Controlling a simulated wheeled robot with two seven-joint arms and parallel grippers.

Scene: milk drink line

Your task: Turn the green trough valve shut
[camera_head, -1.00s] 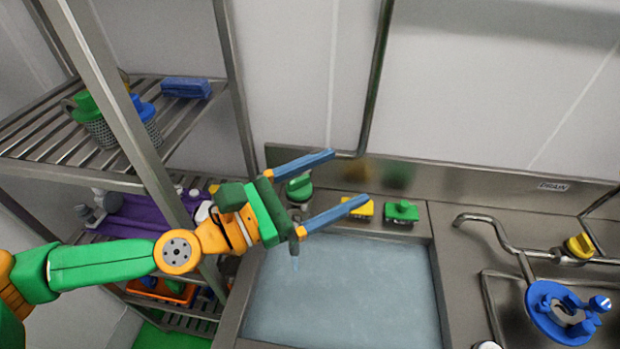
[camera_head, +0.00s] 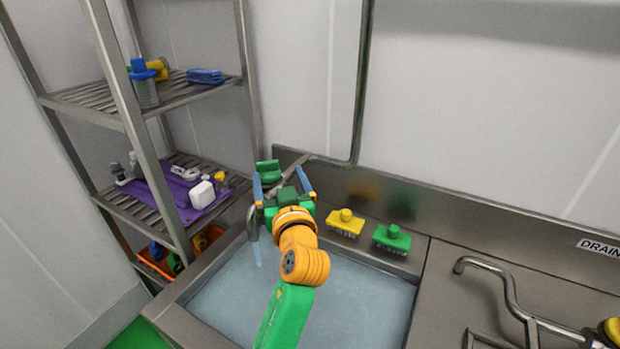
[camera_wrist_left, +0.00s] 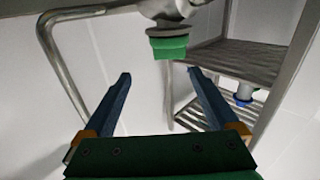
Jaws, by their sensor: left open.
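The green trough valve (camera_head: 268,171) sits on the pipe at the trough's back left corner. In the left wrist view the green valve (camera_wrist_left: 169,46) shows at the top, ahead of the fingertips and roughly between their lines. My left gripper (camera_head: 280,174) is open, its two blue fingers pointing at the valve, one on each side. In the left wrist view the gripper (camera_wrist_left: 158,75) is empty between its fingers. I cannot tell whether either finger touches the valve. Water runs from the spout (camera_head: 251,222) into the trough (camera_head: 350,290). My right gripper is out of view.
A yellow brush (camera_head: 346,222) and a green brush (camera_head: 391,239) stand on the trough's back ledge. A steel rack (camera_head: 125,115) with several items stands at left. A bent tap (camera_head: 505,285) is at right. The steel pipe (camera_head: 362,100) rises up the wall.

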